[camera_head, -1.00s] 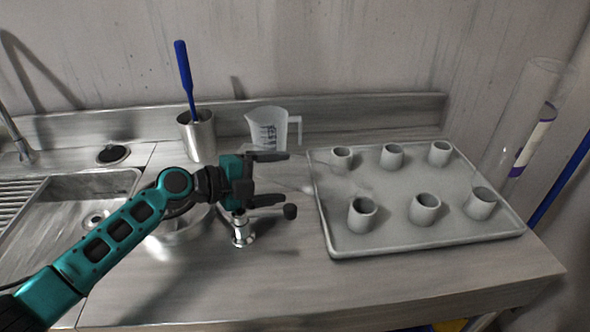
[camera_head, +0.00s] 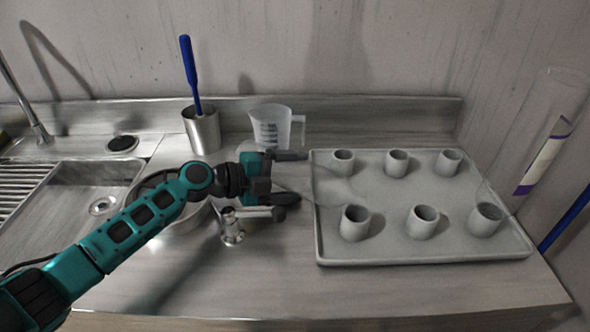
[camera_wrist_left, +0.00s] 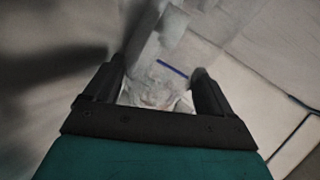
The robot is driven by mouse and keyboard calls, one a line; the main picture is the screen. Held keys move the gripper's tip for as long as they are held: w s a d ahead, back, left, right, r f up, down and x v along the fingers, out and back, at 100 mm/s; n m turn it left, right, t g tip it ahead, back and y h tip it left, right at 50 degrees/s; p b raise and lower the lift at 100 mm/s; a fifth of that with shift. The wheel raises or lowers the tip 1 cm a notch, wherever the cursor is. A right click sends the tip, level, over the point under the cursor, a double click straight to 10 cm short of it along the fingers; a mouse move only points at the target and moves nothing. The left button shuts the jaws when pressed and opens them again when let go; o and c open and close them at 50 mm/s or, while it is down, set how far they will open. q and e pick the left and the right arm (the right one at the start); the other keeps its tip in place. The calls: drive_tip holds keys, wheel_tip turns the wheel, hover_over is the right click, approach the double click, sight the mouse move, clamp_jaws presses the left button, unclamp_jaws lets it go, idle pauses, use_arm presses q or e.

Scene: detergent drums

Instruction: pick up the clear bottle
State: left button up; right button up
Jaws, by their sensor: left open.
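My left gripper (camera_head: 290,178) is open, its fingers pointing right toward the grey tray's left edge. Faint see-through outlines of what looks like the clear bottle (camera_head: 318,186) show just beyond the fingers, over the tray edge; its full shape is hard to make out. In the left wrist view, a clear, whitish object with a short blue stripe (camera_wrist_left: 172,67) shows between and beyond the open fingers (camera_wrist_left: 158,78). I cannot tell whether they touch it. My right gripper is not in view.
The grey tray (camera_head: 390,249) holds several grey cups. A clear measuring jug (camera_head: 270,128) and a metal cup (camera_head: 201,132) with a blue-handled tool stand behind the gripper. A small metal fitting (camera_head: 232,228) and a round pan (camera_head: 178,230) are close below the arm. A tall clear labelled cylinder (camera_head: 548,150) stands far right.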

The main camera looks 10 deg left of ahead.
use_arm(q)
drive_tip(key=shift+c, duration=0.2)
drive_tip(key=c, duration=0.8)
drive_tip(key=shift+o, duration=0.2)
